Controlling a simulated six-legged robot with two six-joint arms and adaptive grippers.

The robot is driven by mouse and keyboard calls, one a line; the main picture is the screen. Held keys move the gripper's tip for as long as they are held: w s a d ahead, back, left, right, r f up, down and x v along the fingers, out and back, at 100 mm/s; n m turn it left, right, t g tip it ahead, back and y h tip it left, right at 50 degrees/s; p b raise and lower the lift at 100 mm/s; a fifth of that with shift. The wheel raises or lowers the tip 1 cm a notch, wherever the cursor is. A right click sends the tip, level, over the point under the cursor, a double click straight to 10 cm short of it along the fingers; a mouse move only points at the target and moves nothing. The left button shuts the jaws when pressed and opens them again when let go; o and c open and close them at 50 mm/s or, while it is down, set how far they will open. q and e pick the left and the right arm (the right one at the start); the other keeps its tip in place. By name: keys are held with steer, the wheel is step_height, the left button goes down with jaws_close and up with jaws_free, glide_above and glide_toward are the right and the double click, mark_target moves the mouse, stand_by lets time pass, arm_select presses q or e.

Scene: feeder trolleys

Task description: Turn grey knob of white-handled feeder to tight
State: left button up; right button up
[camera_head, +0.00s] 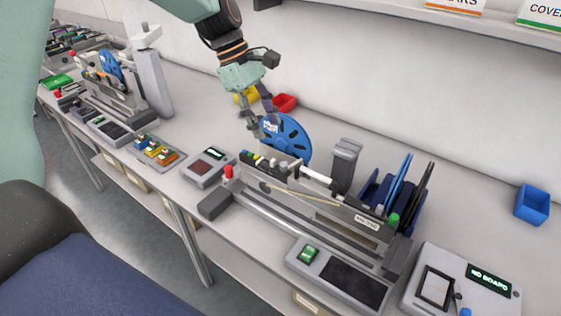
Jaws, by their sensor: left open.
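The near feeder station (330,213) is a long grey metal frame on the bench. A white bar (315,176), perhaps the white handle, shows on its top edge, beside yellow, green and black parts. I cannot make out the grey knob for sure at this size. A blue reel (291,146) stands upright behind the frame. My left gripper (263,124) points down with its fingers apart, just left of and behind the reel, above the frame. Whether it touches the reel is unclear. My right gripper is not in view.
A red bin (284,103) and a yellow bin (241,98) stand behind the gripper. Blue and black reels (399,180) stand in a rack at right. A blue bin (532,204) and a "NO BOARD" device (488,281) sit farther right. Another feeder station (108,97) is at left.

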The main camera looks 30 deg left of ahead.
mark_target(282, 163)
arm_select(q)
steer(key=d+f+n, duration=0.1)
steer(key=f, duration=0.2)
steer(key=d+f+n+t, duration=0.1)
steer(key=f+n, duration=0.1)
steer(key=f, duration=0.2)
steer(key=w+d+f+n+b, duration=0.1)
steer(key=f+n, duration=0.1)
steer(key=f, duration=0.1)
steer(key=shift+d+f+y, duration=0.2)
steer(key=shift+f+y, duration=0.1)
steer(key=shift+f, duration=0.1)
steer(key=shift+n, duration=0.3)
steer(key=shift+c, duration=0.2)
jaws_close()
